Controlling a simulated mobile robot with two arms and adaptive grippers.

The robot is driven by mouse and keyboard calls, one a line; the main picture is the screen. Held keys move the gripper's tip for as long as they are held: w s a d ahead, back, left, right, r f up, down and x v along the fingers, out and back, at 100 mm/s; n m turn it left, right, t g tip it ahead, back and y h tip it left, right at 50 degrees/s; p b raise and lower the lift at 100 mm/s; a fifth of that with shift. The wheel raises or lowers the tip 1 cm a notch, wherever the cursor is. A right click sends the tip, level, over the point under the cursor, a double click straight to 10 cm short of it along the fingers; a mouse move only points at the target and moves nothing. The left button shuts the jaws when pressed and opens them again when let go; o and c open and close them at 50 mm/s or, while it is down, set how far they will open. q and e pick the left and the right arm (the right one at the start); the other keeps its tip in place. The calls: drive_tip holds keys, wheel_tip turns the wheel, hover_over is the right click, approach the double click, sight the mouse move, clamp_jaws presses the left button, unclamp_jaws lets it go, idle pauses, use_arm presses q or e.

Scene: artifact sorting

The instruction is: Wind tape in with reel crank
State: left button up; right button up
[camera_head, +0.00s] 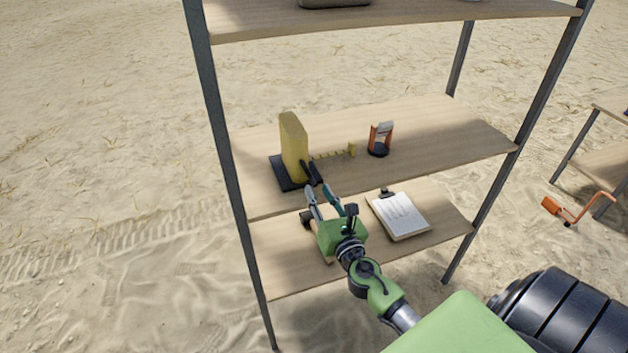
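The tape reel (293,148) is a tall yellow case on a black base, upright on the middle shelf at the left. A short yellow tape (331,154) sticks out of it to the right and ends in a yellow tab. The black reel crank (312,172) is on the near side of the case. My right gripper (317,186) is right at the crank's near end, with its fingers a little apart. I cannot tell whether they touch or hold the crank. My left gripper is not in view.
A small orange and black object (380,139) stands on the middle shelf right of the tape. A clipboard (400,214) lies on the lower shelf (275,270). Dark metal posts (222,130) frame the shelves. An orange tool (580,209) is at the far right.

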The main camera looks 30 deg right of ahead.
sight(314, 182)
drive_tip(key=shift+x, duration=2.2)
drive_tip(key=shift+c, duration=0.2)
clamp_jaws()
